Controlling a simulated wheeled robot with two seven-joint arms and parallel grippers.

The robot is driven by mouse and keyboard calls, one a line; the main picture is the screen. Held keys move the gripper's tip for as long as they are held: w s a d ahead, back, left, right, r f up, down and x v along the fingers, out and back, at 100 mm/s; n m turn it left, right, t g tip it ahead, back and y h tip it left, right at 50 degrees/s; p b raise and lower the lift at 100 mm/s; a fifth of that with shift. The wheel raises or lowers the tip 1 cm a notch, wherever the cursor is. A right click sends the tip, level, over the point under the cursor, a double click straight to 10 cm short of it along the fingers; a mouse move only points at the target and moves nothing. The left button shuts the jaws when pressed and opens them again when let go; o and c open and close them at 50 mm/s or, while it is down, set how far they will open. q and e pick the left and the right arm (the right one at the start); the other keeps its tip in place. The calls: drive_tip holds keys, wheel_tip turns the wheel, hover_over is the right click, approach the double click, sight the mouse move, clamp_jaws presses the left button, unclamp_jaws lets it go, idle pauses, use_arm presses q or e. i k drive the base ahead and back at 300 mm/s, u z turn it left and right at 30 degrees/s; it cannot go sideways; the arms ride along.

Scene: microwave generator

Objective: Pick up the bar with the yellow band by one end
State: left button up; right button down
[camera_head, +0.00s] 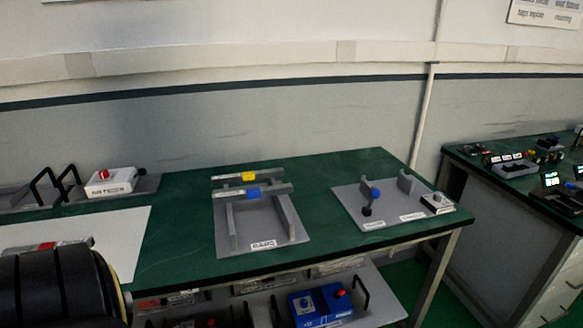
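The bar with the yellow band (233,178) lies across the far part of a grey rack (232,225) on the green table. The yellow band is near its middle, and both ends stick out past the uprights. A bar with a blue band (275,189) lies parallel, just in front of it and nearer to me. A bar with a red band (70,243) lies on the white sheet at the left, partly hidden behind a dark ribbed part at the lower left that looks like my arm. Neither gripper shows in the view.
A grey plate (345,205) with a blue-knobbed lever and small blocks stands right of the rack. A white box with a red button (110,182) sits at the back left. A blue box (320,306) is on the lower shelf. Green tabletop is clear around the rack.

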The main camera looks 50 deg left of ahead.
sight(238, 177)
drive_tip(key=u, duration=0.5)
drive_tip(key=i, duration=1)
drive_tip(key=u, duration=0.85)
